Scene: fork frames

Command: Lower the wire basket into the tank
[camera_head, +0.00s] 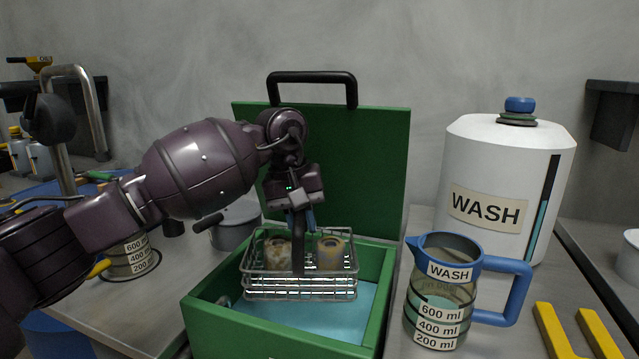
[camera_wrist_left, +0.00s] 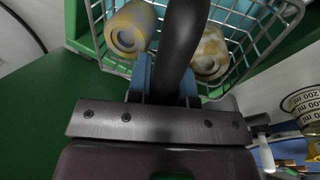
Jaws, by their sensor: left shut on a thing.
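The wire basket (camera_head: 300,295) hangs level over the opening of the green tank (camera_head: 205,315). Two worn, ring-shaped parts, one on the left (camera_head: 277,254) and one on the right (camera_head: 329,253), stand in it. My left gripper (camera_head: 298,222) is shut on the basket's dark upright handle (camera_head: 298,250). In the left wrist view the blue fingertips (camera_wrist_left: 165,85) close around the handle (camera_wrist_left: 183,35), with the basket wires (camera_wrist_left: 245,40) beyond. Light blue liquid (camera_head: 335,318) shows below the basket. I cannot tell whether the basket's bottom touches it. My right gripper is not in view.
The tank's green lid (camera_head: 370,160) stands open behind. A jug marked WASH (camera_head: 441,300) is close to the tank's right side, with a white WASH container (camera_head: 500,180) behind it. A grey pot (camera_head: 235,225) and a measuring cup (camera_head: 130,259) stand left. A yellow forked object (camera_head: 555,330) lies right.

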